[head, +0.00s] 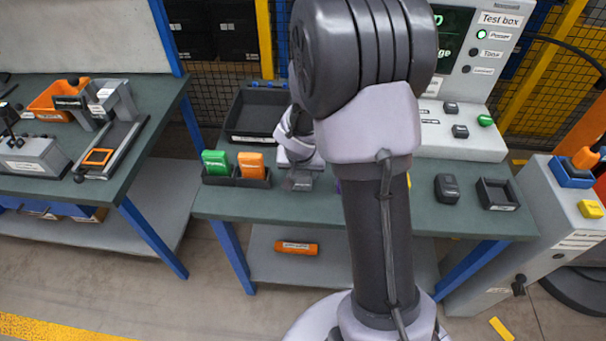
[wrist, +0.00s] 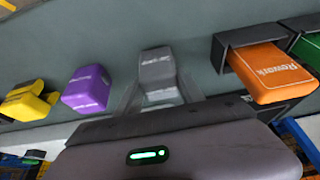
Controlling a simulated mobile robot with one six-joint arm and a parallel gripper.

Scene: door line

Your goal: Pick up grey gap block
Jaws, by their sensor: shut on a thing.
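The grey gap block (wrist: 157,72) is in the wrist view, with pale lettering on its top. My gripper (wrist: 160,95) is shut on it, one finger on each side. In the head view my gripper (head: 299,170) is over the middle table, right of the orange block, and the grey block (head: 298,184) shows at its tip. My arm hides part of the table there. I cannot tell whether the block touches the table top.
A purple block (wrist: 88,88) and a yellow block (wrist: 28,102) stand left of the grey block in the wrist view. An orange block (wrist: 268,70) sits in a dark holder to the right. A black tray (head: 256,117) lies behind, and a test box (head: 455,130) stands at right.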

